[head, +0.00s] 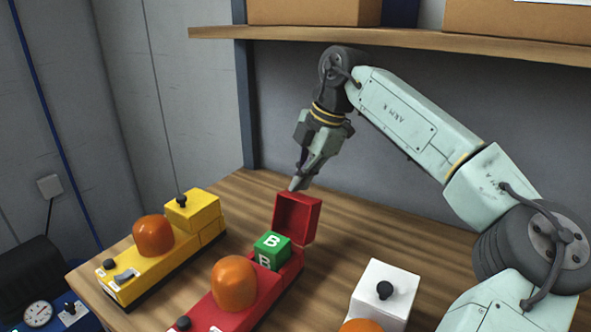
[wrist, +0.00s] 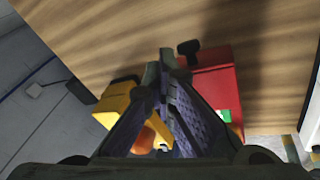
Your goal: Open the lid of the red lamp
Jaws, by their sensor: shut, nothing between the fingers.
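The red lamp (head: 222,308) stands on the table with an orange dome (head: 234,283) on top. Its lid (head: 297,218) stands open, tipped up at the back end. A green block (head: 272,250) marked B sits in the opened box part. My gripper (head: 297,186) is shut and empty, just above the raised lid's top edge. In the wrist view the fingertips (wrist: 167,62) are together beside the red lid (wrist: 211,70), whose black knob (wrist: 188,47) shows. I cannot tell whether the fingers touch the lid.
A yellow lamp (head: 160,262) with its lid shut stands to the left. A white lamp (head: 383,291) with a black knob stands at the front right. A wooden shelf (head: 400,44) with boxes runs above the table (head: 245,195). The table behind the lamps is clear.

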